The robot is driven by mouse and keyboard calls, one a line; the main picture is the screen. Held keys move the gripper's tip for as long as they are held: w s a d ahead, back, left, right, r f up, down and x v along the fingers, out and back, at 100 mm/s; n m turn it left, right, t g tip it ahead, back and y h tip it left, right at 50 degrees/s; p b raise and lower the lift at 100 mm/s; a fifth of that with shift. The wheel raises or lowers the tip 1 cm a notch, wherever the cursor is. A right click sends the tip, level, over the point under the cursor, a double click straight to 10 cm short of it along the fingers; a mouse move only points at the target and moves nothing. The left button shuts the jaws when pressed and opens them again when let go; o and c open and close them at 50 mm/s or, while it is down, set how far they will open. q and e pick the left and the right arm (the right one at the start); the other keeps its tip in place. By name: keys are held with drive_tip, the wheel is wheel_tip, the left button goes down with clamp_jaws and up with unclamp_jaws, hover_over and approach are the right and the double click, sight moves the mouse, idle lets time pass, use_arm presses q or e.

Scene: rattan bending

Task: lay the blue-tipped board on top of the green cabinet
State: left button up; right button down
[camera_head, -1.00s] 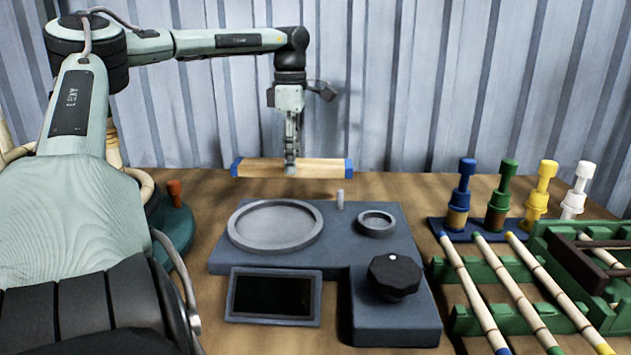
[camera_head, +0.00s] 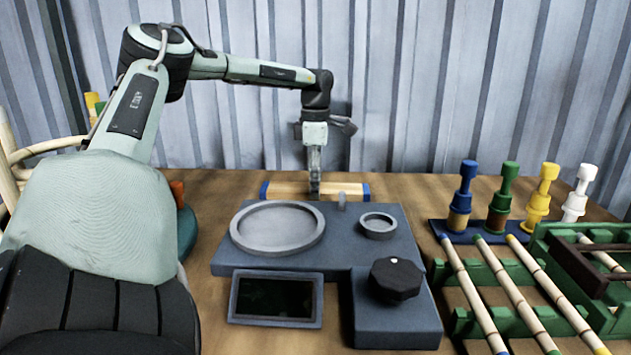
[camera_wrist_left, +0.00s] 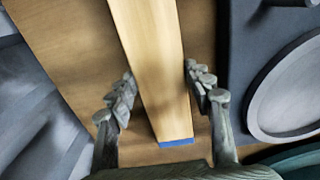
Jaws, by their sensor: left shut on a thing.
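The board (camera_head: 285,190) is a pale wooden piece with blue ends. It lies level, left to right, behind the grey-blue station in the head view. My left gripper (camera_head: 314,188) is shut on it near its middle, from above. The board also shows in the left wrist view (camera_wrist_left: 152,50), with one blue end (camera_wrist_left: 177,142) toward the camera and a finger of my left gripper (camera_wrist_left: 160,88) on each side. Whether the board touches the table is hard to tell. I cannot make out a green cabinet in these views. My right gripper is not in view.
The grey-blue station (camera_head: 390,325) has a round tray (camera_head: 278,228), a small ring (camera_head: 378,225), a black knob (camera_head: 395,278) and a screen (camera_head: 275,298). Coloured-tip sticks lie on a green rack (camera_head: 465,322) at right. Several coloured plungers stand behind. A corrugated wall (camera_head: 420,90) closes the back.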

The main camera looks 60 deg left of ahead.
use_arm(q)
drive_tip(key=o, duration=1.5)
drive_tip(key=shift+r, duration=0.1)
